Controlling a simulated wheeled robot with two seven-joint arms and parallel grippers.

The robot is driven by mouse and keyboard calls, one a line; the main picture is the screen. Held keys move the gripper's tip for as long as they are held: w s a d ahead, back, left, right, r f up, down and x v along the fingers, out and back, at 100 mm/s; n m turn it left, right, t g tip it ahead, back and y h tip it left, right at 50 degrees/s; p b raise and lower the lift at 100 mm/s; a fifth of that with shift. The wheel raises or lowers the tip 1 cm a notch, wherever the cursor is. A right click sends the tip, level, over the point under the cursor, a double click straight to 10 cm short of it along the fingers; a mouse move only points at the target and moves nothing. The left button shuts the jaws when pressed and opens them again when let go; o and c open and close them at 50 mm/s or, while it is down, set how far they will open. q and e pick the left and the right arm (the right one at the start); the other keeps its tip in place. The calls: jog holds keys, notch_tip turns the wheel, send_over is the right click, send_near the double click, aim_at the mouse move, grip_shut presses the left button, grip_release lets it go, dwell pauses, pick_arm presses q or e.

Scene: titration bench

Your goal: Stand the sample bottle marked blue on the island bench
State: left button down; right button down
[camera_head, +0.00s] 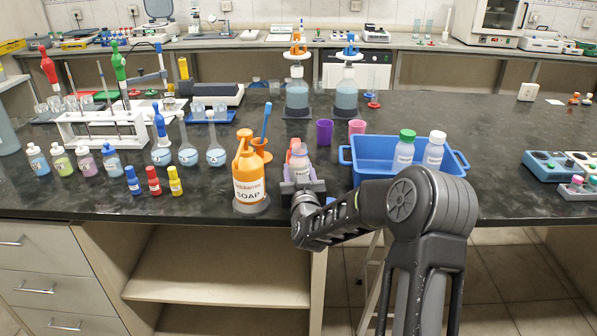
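A pale bottle (298,160) with a label stands upright at my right gripper (302,187), near the bench's front edge. A red or pink part shows at its top left. Its lower part is hidden by the gripper, and no blue mark can be made out on it. The fingers lie around its lower part; whether they press on it is not clear. Two similar bottles, one green-capped (404,150) and one white-capped (434,150), stand in a blue tray (349,157). The dark island bench (225,185) carries all of these. My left gripper is not in view.
An orange soap bottle (248,180) stands just left of the gripper. Purple (324,132) and pink (357,128) cups stand behind. Small dropper bottles (85,160), flasks (188,152) and a white rack (75,130) fill the left. The bench right of the tray (497,140) has free room.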

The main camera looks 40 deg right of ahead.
jog(key=shift+f, duration=0.2)
jog(key=c, duration=0.7)
grip_release()
jog(key=shift+r, duration=0.1)
jog(key=shift+r, duration=0.15)
jog(key=b+v, duration=0.1)
jog(key=v, duration=1.1)
